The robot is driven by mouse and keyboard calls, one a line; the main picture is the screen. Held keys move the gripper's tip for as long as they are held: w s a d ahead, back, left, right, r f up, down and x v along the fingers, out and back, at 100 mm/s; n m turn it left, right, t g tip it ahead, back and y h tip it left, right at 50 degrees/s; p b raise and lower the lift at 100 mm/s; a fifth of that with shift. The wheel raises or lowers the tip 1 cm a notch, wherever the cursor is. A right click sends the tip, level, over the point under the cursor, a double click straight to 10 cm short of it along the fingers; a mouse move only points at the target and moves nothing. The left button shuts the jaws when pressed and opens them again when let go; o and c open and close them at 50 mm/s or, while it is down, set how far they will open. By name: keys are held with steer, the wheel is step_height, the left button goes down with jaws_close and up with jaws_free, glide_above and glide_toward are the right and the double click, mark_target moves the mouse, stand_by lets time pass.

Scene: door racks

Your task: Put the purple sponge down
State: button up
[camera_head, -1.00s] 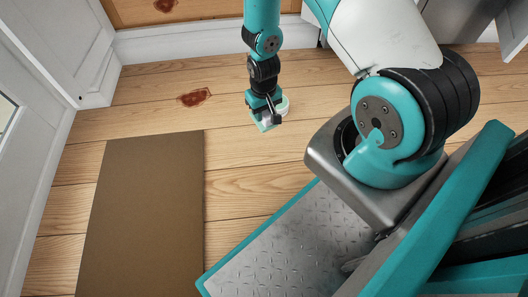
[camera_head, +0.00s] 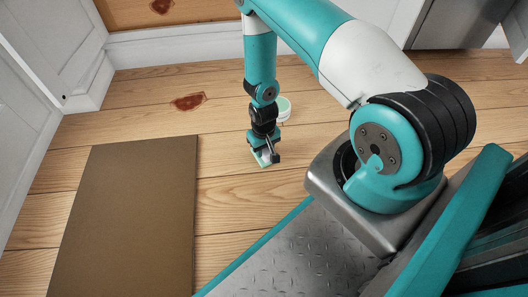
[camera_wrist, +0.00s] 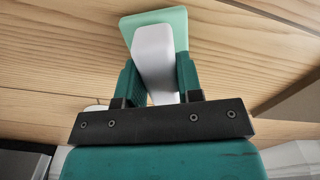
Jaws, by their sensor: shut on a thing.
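My gripper (camera_head: 265,154) is low over the wooden floor, between the brown mat and my base. It is shut on a mint-green pad with a white block-like grip (camera_wrist: 154,62). In the wrist view the white part is between the teal fingers and the mint-green pad (camera_wrist: 168,16) sticks out beyond it. I see no purple on the held thing, and no purple sponge elsewhere. I cannot tell whether the pad touches the floor.
A round white and mint tub (camera_head: 284,110) stands on the floor just behind my gripper. A flat brown mat (camera_head: 125,215) lies to the left. A red-brown stain (camera_head: 188,101) marks the floor, and another (camera_head: 163,6) the wooden panel. White cabinets (camera_head: 55,45) border the left.

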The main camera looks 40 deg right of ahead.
steer(key=shift+f, duration=0.1)
steer(key=shift+f, duration=0.1)
steer(key=o, duration=1)
